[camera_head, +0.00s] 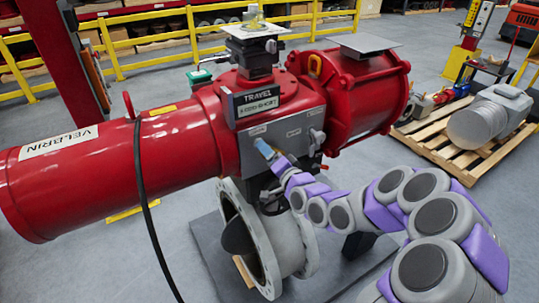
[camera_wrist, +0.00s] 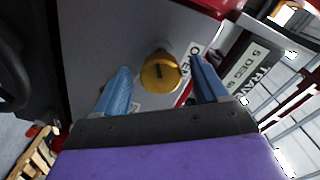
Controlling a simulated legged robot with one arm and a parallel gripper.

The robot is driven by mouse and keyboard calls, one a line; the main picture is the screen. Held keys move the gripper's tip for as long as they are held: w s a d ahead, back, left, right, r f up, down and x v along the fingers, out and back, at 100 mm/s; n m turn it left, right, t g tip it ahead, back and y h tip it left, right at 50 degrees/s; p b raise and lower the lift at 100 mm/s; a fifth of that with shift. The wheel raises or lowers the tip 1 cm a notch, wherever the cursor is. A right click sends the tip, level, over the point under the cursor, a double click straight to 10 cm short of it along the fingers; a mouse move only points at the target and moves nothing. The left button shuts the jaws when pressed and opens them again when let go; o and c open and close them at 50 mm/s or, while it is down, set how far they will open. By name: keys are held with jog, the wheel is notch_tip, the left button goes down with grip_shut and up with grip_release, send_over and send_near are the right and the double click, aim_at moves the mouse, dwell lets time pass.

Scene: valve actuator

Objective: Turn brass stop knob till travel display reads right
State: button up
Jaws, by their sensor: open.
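The brass stop knob (camera_wrist: 160,72) is a round, yellow knob with a dark slot, on the grey face of the actuator housing. My gripper (camera_wrist: 160,82) is open, with one blue finger on each side of the knob and visible gaps between. In the head view my gripper (camera_head: 264,149) reaches the grey plate (camera_head: 290,133) on the actuator, and the knob is hidden there. The travel display (camera_head: 257,102) sits above the plate; it seems to read "5 DEG SHORT". It also shows sideways in the wrist view (camera_wrist: 256,72). A partly hidden "OPEN" label (camera_wrist: 190,66) is beside the knob.
The red actuator cylinder (camera_head: 110,165) extends left, with a black cable (camera_head: 148,215) hanging in front. A flanged valve body (camera_head: 265,245) stands below. A second knob (camera_head: 317,137) is right of my gripper. A pallet (camera_head: 460,150) with a grey motor stands at right.

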jog(key=b+v, duration=0.7)
jog(key=v, duration=0.2)
jog(key=shift+d+f, duration=0.15)
jog(key=shift+f, duration=0.05)
jog(key=shift+f+b, duration=0.1)
jog(key=shift+b, duration=0.5)
jog(key=b+v, duration=0.8)
jog(key=b, duration=0.2)
jog(key=shift+r+b, duration=0.2)
jog(key=shift+b, duration=0.2)
jog(key=shift+s, duration=0.1)
